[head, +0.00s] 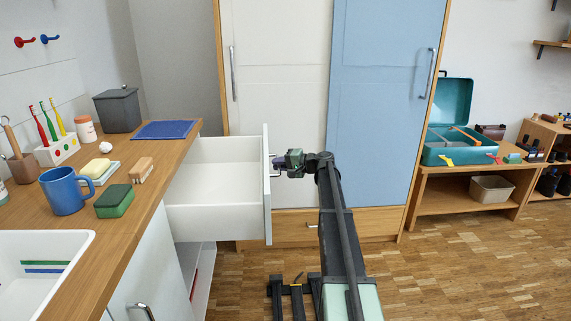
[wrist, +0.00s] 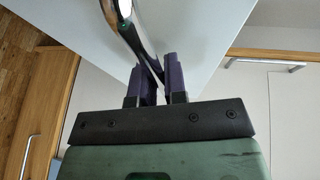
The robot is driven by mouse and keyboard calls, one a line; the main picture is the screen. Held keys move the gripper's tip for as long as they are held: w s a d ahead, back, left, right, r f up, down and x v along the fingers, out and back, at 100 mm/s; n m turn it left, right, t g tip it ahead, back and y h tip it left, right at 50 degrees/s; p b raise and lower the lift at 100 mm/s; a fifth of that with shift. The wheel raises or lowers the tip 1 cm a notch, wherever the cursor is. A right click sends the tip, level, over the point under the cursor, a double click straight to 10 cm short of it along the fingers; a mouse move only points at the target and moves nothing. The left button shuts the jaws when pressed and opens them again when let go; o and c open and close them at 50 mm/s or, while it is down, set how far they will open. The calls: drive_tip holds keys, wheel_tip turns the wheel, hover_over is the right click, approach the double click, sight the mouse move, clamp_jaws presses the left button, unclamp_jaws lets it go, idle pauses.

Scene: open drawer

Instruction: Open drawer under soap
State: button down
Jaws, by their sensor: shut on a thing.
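The white drawer (head: 216,190) stands pulled out from under the wooden counter, and its inside looks empty. Its front panel (head: 267,215) faces right and carries a metal handle, which shows in the wrist view (wrist: 130,28). My gripper (head: 276,164) is shut on the handle at the outer face of the panel. In the wrist view the purple fingers (wrist: 157,77) close around one end of the handle. The yellow soap (head: 96,168) lies on a light dish on the counter, left of the drawer. The fingertips partly hide the handle.
On the counter (head: 150,205) are a blue mug (head: 64,190), a green sponge (head: 114,201), a brush (head: 141,169) and a toothbrush holder (head: 57,149). A wardrobe with a blue door (head: 385,100) stands behind my arm. The wooden floor (head: 455,265) at right is clear.

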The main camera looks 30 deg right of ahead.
drive_tip(key=shift+s+d, duration=0.15)
drive_tip(key=c, duration=1.2)
unclamp_jaws()
drive_tip(key=p+v, duration=0.2)
drive_tip(key=v, duration=0.8)
drive_tip(key=shift+s+d, duration=0.25)
drive_tip(key=shift+d, duration=0.05)
